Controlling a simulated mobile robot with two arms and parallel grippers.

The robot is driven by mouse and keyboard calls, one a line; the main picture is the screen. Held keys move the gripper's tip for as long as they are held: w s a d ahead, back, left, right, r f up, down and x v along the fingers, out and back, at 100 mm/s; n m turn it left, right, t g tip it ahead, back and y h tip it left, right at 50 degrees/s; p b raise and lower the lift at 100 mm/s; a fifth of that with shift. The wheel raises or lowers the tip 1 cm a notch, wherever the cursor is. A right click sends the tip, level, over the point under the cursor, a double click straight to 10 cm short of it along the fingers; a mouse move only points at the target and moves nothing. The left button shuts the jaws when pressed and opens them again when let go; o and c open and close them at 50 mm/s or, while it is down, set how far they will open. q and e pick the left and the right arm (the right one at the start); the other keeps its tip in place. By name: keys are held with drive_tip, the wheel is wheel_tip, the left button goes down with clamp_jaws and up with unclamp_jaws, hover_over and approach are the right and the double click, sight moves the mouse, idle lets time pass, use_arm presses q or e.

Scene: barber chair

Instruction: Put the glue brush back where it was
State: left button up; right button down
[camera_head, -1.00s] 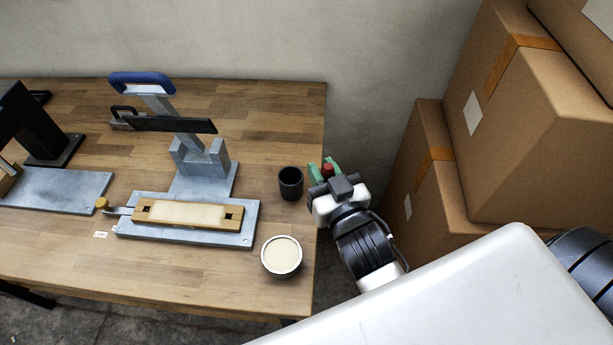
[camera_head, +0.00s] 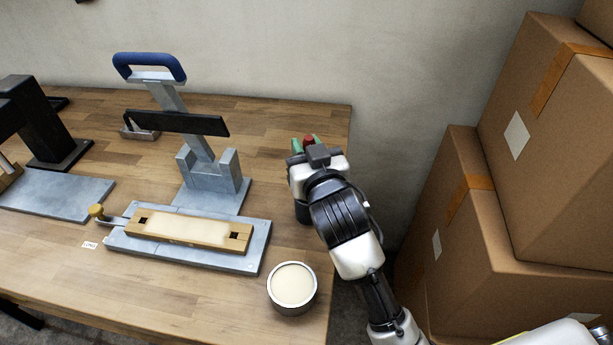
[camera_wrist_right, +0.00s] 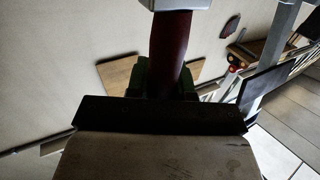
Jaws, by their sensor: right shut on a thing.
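My right gripper (camera_head: 304,148) is over the right end of the workbench. It is shut on the glue brush, whose red handle end (camera_head: 309,140) shows between the green fingers. In the right wrist view, the dark red handle (camera_wrist_right: 170,48) passes between the green fingertips (camera_wrist_right: 165,82), with a pale metal part at the top edge; the bristles are not visible. A dark cup (camera_head: 301,212) stands on the bench, mostly hidden behind my right gripper and wrist. An open round tin of cream-coloured glue (camera_head: 292,284) stands near the front right corner. My left gripper is out of view.
Another black-and-grey fixture (camera_head: 45,125) is at far left. Cardboard boxes (camera_head: 545,150) are stacked right of the bench (camera_head: 270,120).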

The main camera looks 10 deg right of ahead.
wheel_tip(320, 180, down, 5)
drive_tip(key=shift+r, duration=0.15)
drive_tip(key=shift+b, duration=0.3)
drive_tip(key=c, duration=1)
unclamp_jaws()
drive_tip(key=s, duration=0.8)
drive_tip(key=s+d+b, duration=0.1)
drive_tip(key=s, duration=0.3)
